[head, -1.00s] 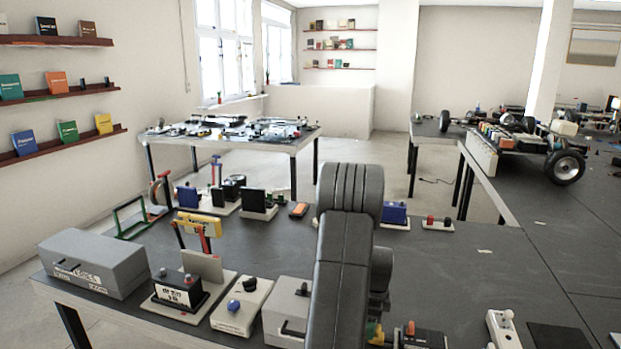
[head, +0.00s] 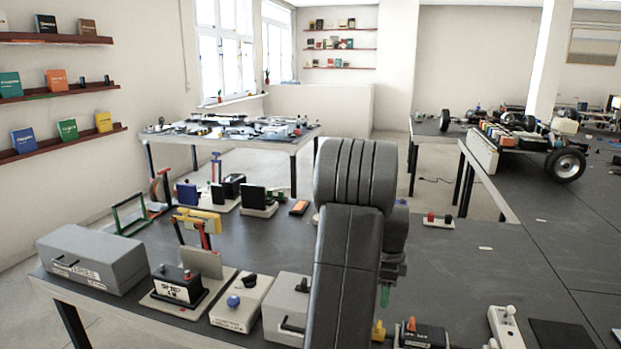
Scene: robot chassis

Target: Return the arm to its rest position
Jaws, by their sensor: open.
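My arm (head: 345,260) stands upright in the lower middle of the head view, its thick ribbed joint at the top. A dark part of my gripper (head: 395,268) shows at the right edge of the arm, above the dark bench. The jaws are open; the arm hides most of them. I see nothing held.
The dark bench (head: 450,275) carries a grey case (head: 92,258), a black-topped device (head: 178,284), a blue-knobbed box (head: 240,302) and a light box (head: 288,308) close left of my arm. A wheeled chassis (head: 528,146) stands at right.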

